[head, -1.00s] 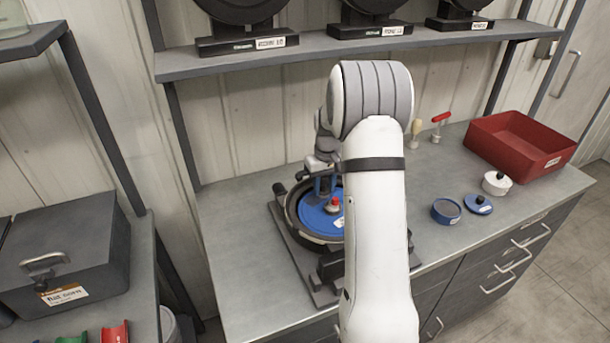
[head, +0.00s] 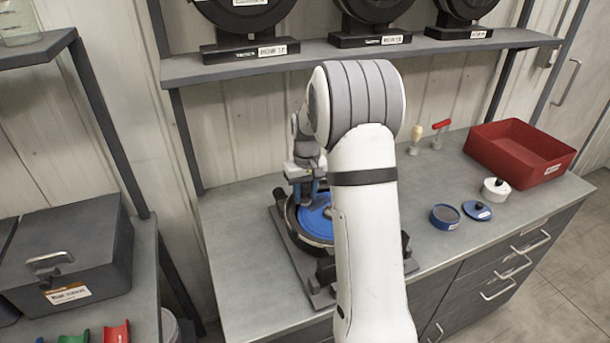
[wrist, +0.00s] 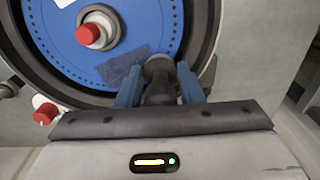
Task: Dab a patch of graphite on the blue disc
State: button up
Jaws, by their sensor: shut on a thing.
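The blue disc (head: 314,222) sits in a dark round housing on the bench, partly hidden behind my arm in the head view. In the wrist view the blue disc (wrist: 159,24) shows a red-capped hub, a ring of small holes and a white label. A dark grey smudged patch (wrist: 122,77) lies on its lower part. My gripper (wrist: 160,88) is shut on a dark tool with a rounded grey head (wrist: 158,66). The head is at the disc's lower edge, beside the patch; I cannot tell if it touches. In the head view my gripper (head: 303,185) is over the disc's left part.
An open blue tin (head: 445,216), its blue lid (head: 477,210), a white lidded pot (head: 496,189) and a red tray (head: 518,152) stand at the right. Two small handled tools stand behind. A shelf (head: 360,56) runs above the bench.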

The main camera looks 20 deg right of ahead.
jog(key=shift+d+r+p, duration=0.1)
jog(key=shift+r+p, duration=1.3)
jog(key=shift+r, duration=1.2)
jog(key=shift+f, duration=0.1)
